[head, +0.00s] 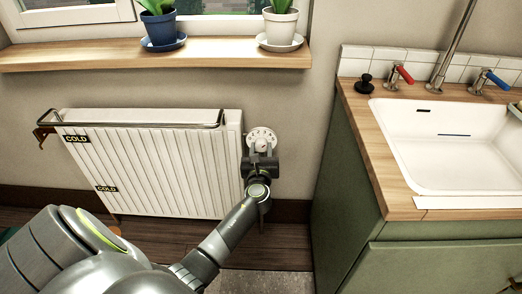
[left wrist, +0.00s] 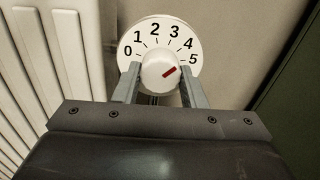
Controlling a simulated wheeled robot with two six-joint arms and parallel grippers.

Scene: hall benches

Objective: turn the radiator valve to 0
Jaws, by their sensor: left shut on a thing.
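The radiator valve (head: 262,134) is a white round dial at the right end of the white radiator (head: 150,165). In the left wrist view its dial plate (left wrist: 137,37) carries the numbers 0 to 5, with 0 at the left and 5 at the right. Its white centre knob (left wrist: 154,66) has a red mark (left wrist: 169,72) that points right and slightly up, toward the 5. My left gripper (head: 262,147) has one finger on each side of the knob and is shut on it; it also shows in the left wrist view (left wrist: 160,84). My right gripper is not in view.
A wooden sill (head: 200,57) with a blue pot (head: 161,29) and a white pot (head: 280,27) runs above the radiator. A metal rail (head: 140,126) and "COLD" labels are on the radiator. A green cabinet (head: 345,190) with a sink (head: 440,140) stands to the right.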

